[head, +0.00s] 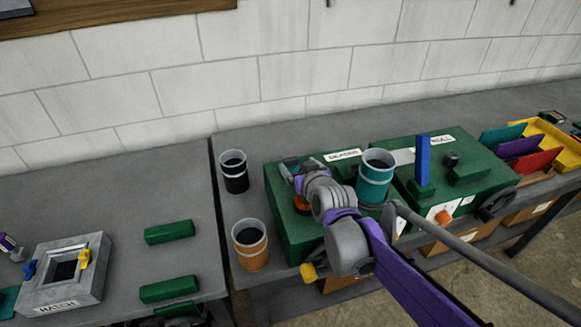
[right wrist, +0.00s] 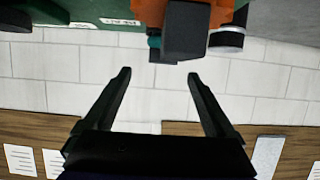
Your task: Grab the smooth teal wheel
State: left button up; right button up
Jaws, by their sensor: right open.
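I cannot make out a teal wheel for certain. In the right wrist view, a small teal piece (right wrist: 153,42) shows partly behind a dark block (right wrist: 186,30) on an orange part; its shape is mostly hidden. In the head view, my right gripper (head: 291,168) is over the left part of the green machine labelled BEADER (head: 283,222), and my arm covers much of it. The right wrist view shows the right gripper (right wrist: 158,74) open, with nothing between its fingers. My left gripper is not in view.
A teal cup (head: 375,178) stands close beside my right arm. A black cup (head: 234,172) and an orange cup (head: 250,246) stand left of the machine. A blue upright bar (head: 423,158) rises further right. Green blocks (head: 169,232) and a hatch frame (head: 95,282) lie on the left bench.

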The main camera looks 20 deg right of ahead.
aim_at(292, 161)
jog(key=shift+a+f+x, duration=0.1)
jog(key=shift+f+x, duration=0.05)
jog(key=shift+x, duration=1.05)
jog(key=shift+a+f+x, duration=0.15)
jog(key=shift+x, duration=1)
jog(key=shift+s, duration=0.25)
jog(key=shift+c, duration=0.4)
grip_shut()
